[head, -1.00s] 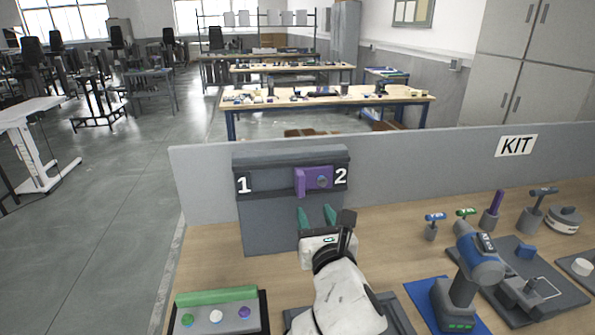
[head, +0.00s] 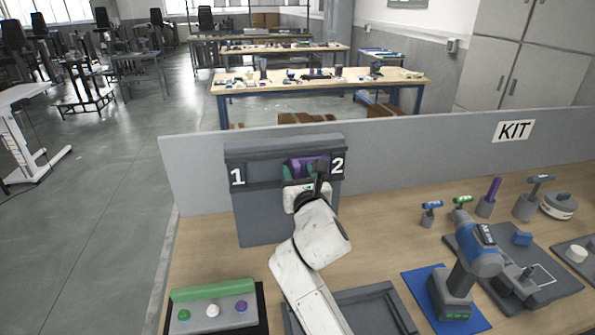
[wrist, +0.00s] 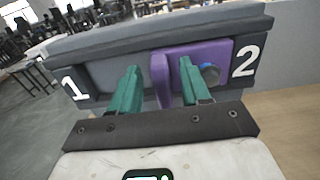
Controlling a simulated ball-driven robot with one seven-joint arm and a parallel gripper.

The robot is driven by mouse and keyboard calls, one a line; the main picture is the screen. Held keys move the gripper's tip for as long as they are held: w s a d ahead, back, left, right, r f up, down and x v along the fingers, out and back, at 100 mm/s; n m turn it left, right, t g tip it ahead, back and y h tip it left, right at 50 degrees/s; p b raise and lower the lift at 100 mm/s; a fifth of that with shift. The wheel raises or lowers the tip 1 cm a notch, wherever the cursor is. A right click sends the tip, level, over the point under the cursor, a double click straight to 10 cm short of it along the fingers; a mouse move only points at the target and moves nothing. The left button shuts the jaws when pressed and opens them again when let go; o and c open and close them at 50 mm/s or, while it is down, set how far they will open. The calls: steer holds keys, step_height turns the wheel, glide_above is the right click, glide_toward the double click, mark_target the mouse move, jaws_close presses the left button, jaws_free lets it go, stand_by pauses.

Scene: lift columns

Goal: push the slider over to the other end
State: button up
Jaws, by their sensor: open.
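The purple slider (head: 322,160) sits in the track of a grey upright panel (head: 262,212), at the right end beside the "2". It also shows in the wrist view (wrist: 222,52), with a raised handle (wrist: 160,79) at its left edge. My gripper (wrist: 158,68) is open, with one green finger on each side of the handle. The right finger is close to the handle and in front of the plate; the left finger stands apart from it. I cannot tell whether either touches. In the head view, my gripper (head: 299,172) hides part of the slider.
The track left of the slider is bare up to the "1" (head: 238,177). A button box (head: 212,313) stands at the front left. A drill (head: 465,265) and other tools stand on the bench to the right. A low grey partition (head: 420,145) runs behind.

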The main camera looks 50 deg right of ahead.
steer(key=shift+w+d, duration=0.2)
steer(key=shift+w, duration=0.1)
steer(key=shift+c, duration=0.3)
jaws_close()
